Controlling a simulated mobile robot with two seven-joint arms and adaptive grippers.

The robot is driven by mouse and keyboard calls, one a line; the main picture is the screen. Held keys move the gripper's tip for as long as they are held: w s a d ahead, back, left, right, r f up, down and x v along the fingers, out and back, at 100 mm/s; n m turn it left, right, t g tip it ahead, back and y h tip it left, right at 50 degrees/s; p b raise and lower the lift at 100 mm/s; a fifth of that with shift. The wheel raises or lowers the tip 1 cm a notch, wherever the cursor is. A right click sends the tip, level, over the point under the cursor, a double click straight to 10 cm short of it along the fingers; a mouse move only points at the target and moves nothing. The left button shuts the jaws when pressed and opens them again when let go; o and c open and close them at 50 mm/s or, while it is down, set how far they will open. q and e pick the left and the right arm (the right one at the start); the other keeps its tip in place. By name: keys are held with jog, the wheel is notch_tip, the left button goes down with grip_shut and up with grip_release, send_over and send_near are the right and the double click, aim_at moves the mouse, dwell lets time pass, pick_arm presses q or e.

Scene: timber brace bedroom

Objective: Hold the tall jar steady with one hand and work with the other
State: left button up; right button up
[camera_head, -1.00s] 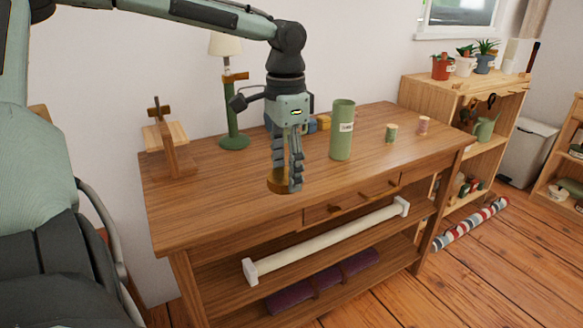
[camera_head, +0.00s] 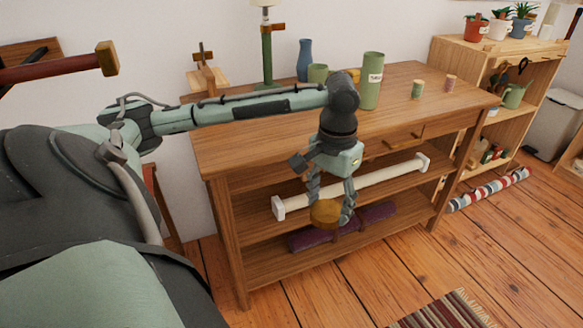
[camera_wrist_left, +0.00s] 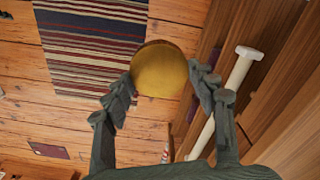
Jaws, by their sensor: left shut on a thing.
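The tall jar (camera_head: 371,82) is a green cylinder with a white label. It stands upright on the wooden desk (camera_head: 250,142), towards the back, and no gripper touches it. My left gripper (camera_head: 331,206) is shut on a round golden-brown piece (camera_head: 325,215), perhaps a lid. It holds the piece in front of the desk, below the desktop's level and left of the jar. The piece also shows between the fingers in the left wrist view (camera_wrist_left: 159,70). My right gripper is not in view.
A white roll (camera_head: 375,180) lies below. A striped rug (camera_head: 450,310) lies on the floor.

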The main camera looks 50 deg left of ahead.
pick_arm(q)
jog(key=w+d+r, duration=0.1)
jog(key=w+d, duration=0.1)
jog(key=d, duration=0.5)
jog(key=w+d+r+m, duration=0.1)
jog(key=w+d, duration=0.2)
jog(key=d, duration=0.5)
jog(key=shift+w+r, duration=0.2)
jog(key=shift+r, duration=0.15)
